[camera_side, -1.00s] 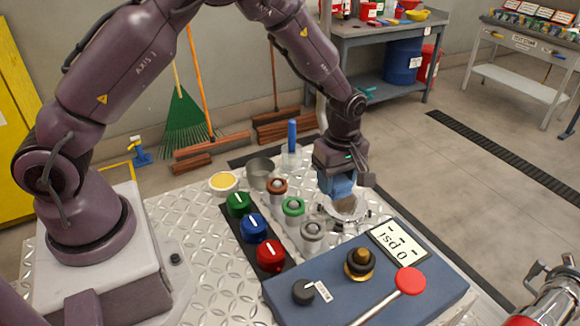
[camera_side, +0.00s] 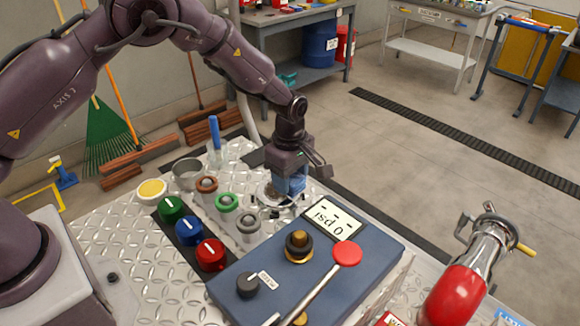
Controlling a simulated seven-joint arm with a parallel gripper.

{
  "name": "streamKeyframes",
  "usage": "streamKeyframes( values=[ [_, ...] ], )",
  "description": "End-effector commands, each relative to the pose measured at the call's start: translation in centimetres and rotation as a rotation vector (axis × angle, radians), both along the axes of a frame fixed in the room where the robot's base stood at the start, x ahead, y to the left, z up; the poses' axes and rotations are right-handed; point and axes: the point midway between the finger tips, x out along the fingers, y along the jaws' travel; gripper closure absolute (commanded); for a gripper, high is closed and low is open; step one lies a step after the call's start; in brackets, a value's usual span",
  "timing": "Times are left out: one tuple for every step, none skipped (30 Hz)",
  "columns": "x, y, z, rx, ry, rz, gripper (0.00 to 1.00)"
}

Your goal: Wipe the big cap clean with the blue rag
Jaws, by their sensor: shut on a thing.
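My gripper (camera_side: 290,172) points down over the work table and is shut on the blue rag (camera_side: 292,187). The rag hangs below the fingers at the right side of the big cap (camera_side: 270,197), a pale round metal piece behind the blue panel. The rag and gripper hide part of the cap. I cannot tell whether the rag touches it, and I cannot make out a brown mark on the part that shows.
A blue panel (camera_side: 300,270) with a "0 psi" display and a red-ended lever (camera_side: 347,254) stands in front. Green, blue and red knobs (camera_side: 210,254) and several ringed ports (camera_side: 227,202) lie left. A red-and-silver nozzle (camera_side: 470,280) is at the right.

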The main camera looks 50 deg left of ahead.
Motion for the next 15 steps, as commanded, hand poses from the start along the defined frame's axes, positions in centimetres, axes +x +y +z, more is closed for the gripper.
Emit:
streamKeyframes(
  values=[
    [0.0,0.0,-0.5,0.000,0.001,0.000,0.71],
    [0.0,0.0,-0.8,0.000,0.001,0.000,0.71],
    [0.0,0.0,-1.2,0.000,0.001,-0.001,0.71],
    [0.0,0.0,-1.4,0.000,0.000,-0.001,0.71],
    [0.0,0.0,-1.7,0.000,0.000,-0.001,0.71],
    [0.0,0.0,-2.1,0.000,0.001,-0.001,0.71],
    [0.0,0.0,-2.5,0.000,0.002,-0.001,0.71],
    [0.0,0.0,-3.1,0.000,0.002,-0.001,0.71],
    [0.0,0.2,-3.6,0.001,0.001,0.001,0.71],
    [0.1,0.6,-3.0,0.000,-0.003,0.002,0.71],
    [0.1,0.9,-3.0,0.000,-0.002,0.002,0.74],
    [0.1,1.3,-3.2,0.001,-0.001,0.001,0.74],
    [0.0,1.5,-3.4,0.001,0.000,0.001,0.74],
    [0.1,1.8,-3.3,0.000,-0.001,0.001,0.74],
    [0.0,2.2,-3.4,0.000,0.000,0.002,0.74]
  ],
)
